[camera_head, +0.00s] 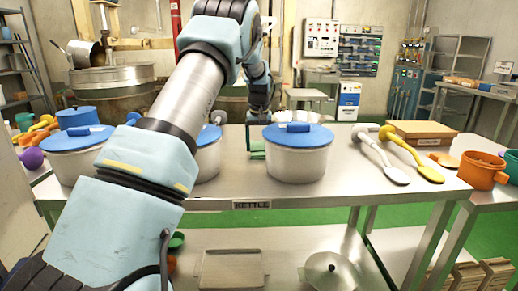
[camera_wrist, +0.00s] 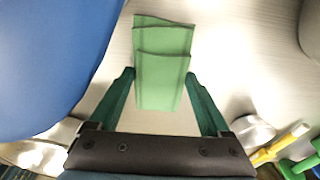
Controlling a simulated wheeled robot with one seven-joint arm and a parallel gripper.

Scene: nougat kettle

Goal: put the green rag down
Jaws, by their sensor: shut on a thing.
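The green rag (camera_wrist: 163,45) is a folded strip between the two dark green fingers of my gripper (camera_wrist: 159,76) in the wrist view. My gripper is shut on it. In the head view the rag (camera_head: 257,151) shows as a small green patch low over the steel table (camera_head: 235,188), just behind and left of the middle white pot. The pot partly hides that spot. I cannot tell whether the rag touches the table top.
The middle white pot with a blue lid (camera_head: 300,136) stands close by. Two more lidded pots stand to the left, partly behind my arm. White (camera_head: 378,153) and yellow (camera_head: 412,150) ladles, a brown box (camera_head: 420,132) and an orange pot (camera_head: 482,170) are at right.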

